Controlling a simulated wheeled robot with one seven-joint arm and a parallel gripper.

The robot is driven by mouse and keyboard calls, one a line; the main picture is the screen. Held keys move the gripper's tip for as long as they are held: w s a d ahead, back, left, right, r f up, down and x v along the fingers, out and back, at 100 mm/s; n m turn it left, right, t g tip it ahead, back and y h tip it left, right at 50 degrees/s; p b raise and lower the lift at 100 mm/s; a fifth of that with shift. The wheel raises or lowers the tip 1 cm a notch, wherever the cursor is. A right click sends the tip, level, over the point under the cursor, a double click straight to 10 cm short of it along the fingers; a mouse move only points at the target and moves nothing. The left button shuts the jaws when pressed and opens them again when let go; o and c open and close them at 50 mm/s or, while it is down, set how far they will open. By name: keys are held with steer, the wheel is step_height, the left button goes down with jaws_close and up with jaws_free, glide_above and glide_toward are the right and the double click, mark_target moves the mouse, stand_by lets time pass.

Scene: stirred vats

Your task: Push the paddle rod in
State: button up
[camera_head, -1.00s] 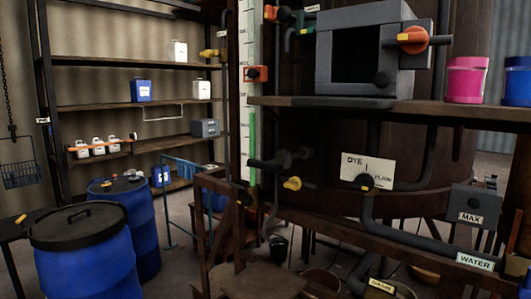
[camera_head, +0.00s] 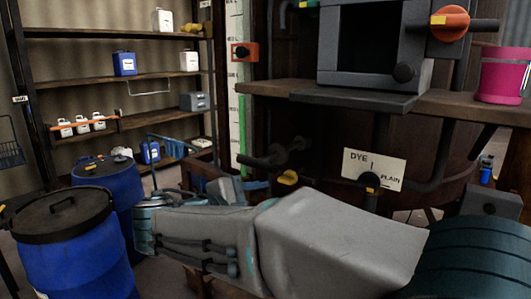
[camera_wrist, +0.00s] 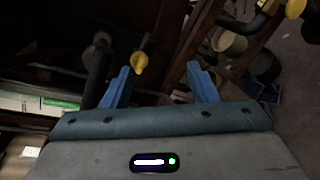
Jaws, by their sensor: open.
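A dark horizontal rod (camera_head: 256,161) with a round flange sticks out to the left below the wooden shelf; it looks like the paddle rod. It also shows in the wrist view as a thick dark bar (camera_wrist: 98,78), left of my gripper (camera_wrist: 159,68). My gripper is open, its two blue fingers apart with nothing held between them. The rod lies outside the left finger; I cannot tell the depth gap. A yellow-handled valve (camera_head: 288,177) is just right of the rod and shows between the fingers in the wrist view (camera_wrist: 140,62). In the head view my arm hides most of the hand.
A DYE/PLAIN sign (camera_head: 374,168) and its yellow-tipped valve are to the right. A grey box (camera_head: 367,95) and pink jar (camera_head: 502,75) stand on the shelf above. Blue drums (camera_head: 72,245) stand at left. Buckets (camera_wrist: 229,42) are on the floor.

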mark_target(266, 158)
steer(key=a+r+n+t, duration=0.2)
steer(key=a+r+t, duration=0.1)
steer(key=a+r, duration=0.3)
steer(key=p+x, duration=0.1)
steer(key=x, duration=0.3)
steer(key=p+x, duration=0.1)
steer(key=x, duration=0.3)
steer(key=p+x, duration=0.2)
steer(key=x, duration=0.2)
steer(key=shift+w+a+f, duration=0.1)
steer(key=shift+w+a, duration=0.1)
steer(key=shift+w, duration=0.4)
steer(key=c, duration=1.1)
steer(key=shift+w, duration=0.1)
jaws_close()
